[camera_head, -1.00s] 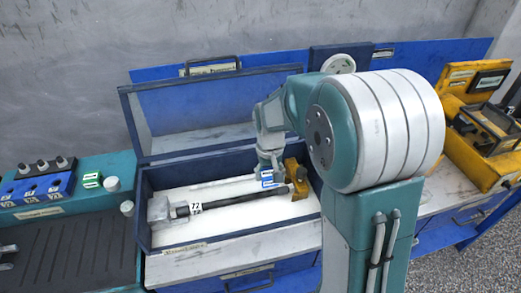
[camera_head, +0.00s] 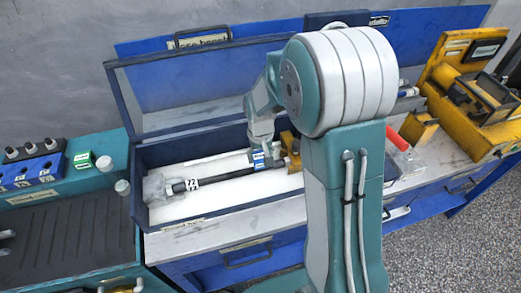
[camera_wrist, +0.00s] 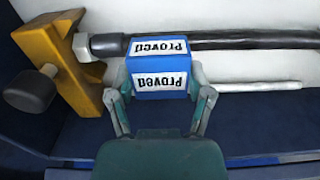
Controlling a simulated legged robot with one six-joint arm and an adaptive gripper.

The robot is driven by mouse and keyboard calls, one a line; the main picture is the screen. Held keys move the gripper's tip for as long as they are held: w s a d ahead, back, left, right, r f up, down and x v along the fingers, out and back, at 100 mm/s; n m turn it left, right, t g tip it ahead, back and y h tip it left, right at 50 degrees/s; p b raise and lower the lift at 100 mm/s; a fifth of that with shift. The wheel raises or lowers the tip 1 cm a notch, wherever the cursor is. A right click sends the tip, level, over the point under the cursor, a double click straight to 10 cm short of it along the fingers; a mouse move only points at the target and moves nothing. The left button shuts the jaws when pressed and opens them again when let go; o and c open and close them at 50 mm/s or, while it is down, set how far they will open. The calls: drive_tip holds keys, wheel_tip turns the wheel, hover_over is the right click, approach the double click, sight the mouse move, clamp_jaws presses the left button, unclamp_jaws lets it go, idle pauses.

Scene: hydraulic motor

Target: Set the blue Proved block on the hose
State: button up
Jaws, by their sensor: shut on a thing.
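The blue Proved block (camera_wrist: 158,68) is between the two fingers of my gripper (camera_wrist: 160,88), which is shut on it. In the wrist view its white labels read "Proved" upside down. The black hose (camera_wrist: 250,40) runs behind the block, and the block hides part of it. I cannot tell whether the block touches the hose. In the head view the block (camera_head: 258,160) is above the right part of the hose (camera_head: 215,178), inside the open blue box (camera_head: 190,227).
A yellow bracket with a black knob (camera_wrist: 65,75) stands beside the hose's end. A grey fitting (camera_head: 155,188) is at the other end. The box's raised lid (camera_head: 190,90) stands behind. A teal console (camera_head: 70,220) is on the left, yellow equipment (camera_head: 470,100) on the right.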

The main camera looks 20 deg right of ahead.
sight(261, 158)
drive_tip(key=shift+f, duration=0.5)
drive_tip(key=shift+s+f, duration=0.1)
drive_tip(key=shift+f, duration=0.95)
idle(1.0)
drive_tip(key=o, duration=0.9)
wheel_tip(261, 158, up, 12)
drive_tip(key=shift+f, duration=0.1)
idle(0.3)
drive_tip(key=s+r+t, duration=0.2)
drive_tip(key=s+r, duration=0.2)
drive_tip(key=s, duration=0.3)
drive_tip(key=s+r+t, duration=0.1)
drive_tip(key=s+r, duration=0.3)
drive_tip(key=s, duration=0.3)
drive_tip(key=s+r+t, duration=0.2)
drive_tip(key=s+r, duration=0.3)
drive_tip(key=s, duration=0.2)
drive_tip(key=shift+t, duration=0.3)
